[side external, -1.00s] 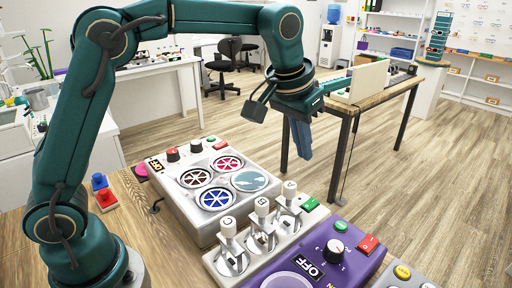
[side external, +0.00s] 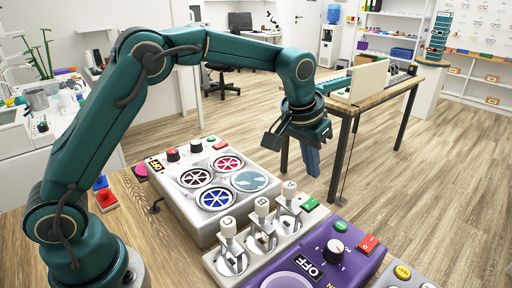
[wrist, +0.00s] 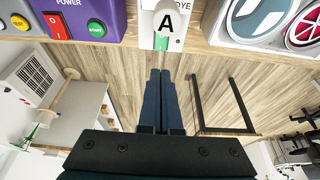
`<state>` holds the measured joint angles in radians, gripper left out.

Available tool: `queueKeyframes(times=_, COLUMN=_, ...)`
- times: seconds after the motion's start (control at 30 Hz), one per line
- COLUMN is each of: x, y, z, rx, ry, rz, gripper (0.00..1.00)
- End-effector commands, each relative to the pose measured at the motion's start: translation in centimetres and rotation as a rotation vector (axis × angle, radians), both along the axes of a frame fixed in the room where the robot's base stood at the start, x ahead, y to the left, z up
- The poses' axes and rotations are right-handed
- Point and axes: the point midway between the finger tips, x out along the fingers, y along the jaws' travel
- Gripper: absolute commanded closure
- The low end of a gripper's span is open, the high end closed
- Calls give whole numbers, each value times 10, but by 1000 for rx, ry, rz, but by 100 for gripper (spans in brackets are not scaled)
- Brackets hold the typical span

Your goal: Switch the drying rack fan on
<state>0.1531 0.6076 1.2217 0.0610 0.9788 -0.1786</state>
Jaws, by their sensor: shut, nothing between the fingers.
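No part in view is readably marked as the drying rack fan. A pale box (side external: 178,196) in the side view carries several round fan-like discs (side external: 221,164), brown, red, blue and pale teal. On its back edge are dark knobs with red (side external: 196,146), a red rocker (side external: 221,145) and a small dark display (side external: 155,165), whose text I cannot read surely. Parts of two discs show at the upper right of the wrist view (wrist: 308,28). My gripper (side external: 313,174) is shut and empty, pointing down in the air beyond the box's right side; its fingers also show in the wrist view (wrist: 160,73).
A panel with several white-handled levers (side external: 262,206) stands right of the pale box. Beyond it is a purple box (side external: 352,262) with an OFF display, a knob and a red switch (wrist: 56,25). A wooden table (side external: 366,102) with a pale panel stands behind. Open floor lies between.

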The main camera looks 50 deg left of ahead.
Motion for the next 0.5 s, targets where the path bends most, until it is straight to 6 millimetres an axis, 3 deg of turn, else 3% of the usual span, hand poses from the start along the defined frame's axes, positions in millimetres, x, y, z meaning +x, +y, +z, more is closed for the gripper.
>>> queueKeyframes(times=0.23, x=13, y=0, z=-47, rx=1, ry=5, rz=0, gripper=100)
queueKeyframes(times=0.5, x=17, y=0, z=-73, rx=-1, ry=0, rz=0, gripper=100)
